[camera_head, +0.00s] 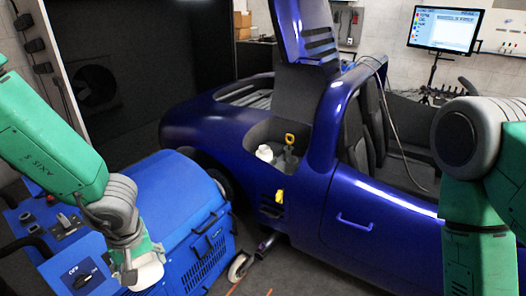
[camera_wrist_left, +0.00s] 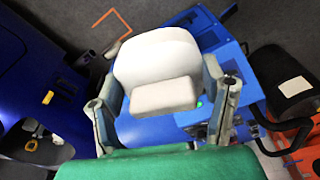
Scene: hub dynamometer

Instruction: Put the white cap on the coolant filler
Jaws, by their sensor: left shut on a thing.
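The white cap (camera_wrist_left: 157,60) sits between the two fingers of my left gripper (camera_wrist_left: 163,82) in the left wrist view, and the gripper is shut on it. In the head view the left gripper (camera_head: 138,268) is at the lower left, with the white cap (camera_head: 146,274) at its end. A small white container (camera_head: 264,153), which looks like the coolant filler, stands in the open bay of the blue car, well to the right of and beyond the gripper. Its opening is too small to make out. My right arm is at the right edge; its gripper is out of the picture.
A blue wheeled machine (camera_head: 185,205) stands beneath and beside my left gripper. The car's raised lid (camera_head: 306,40) stands above the bay. A yellow-handled part (camera_head: 289,139) sticks up right beside the white container. The blue car body (camera_head: 350,215) fills the middle.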

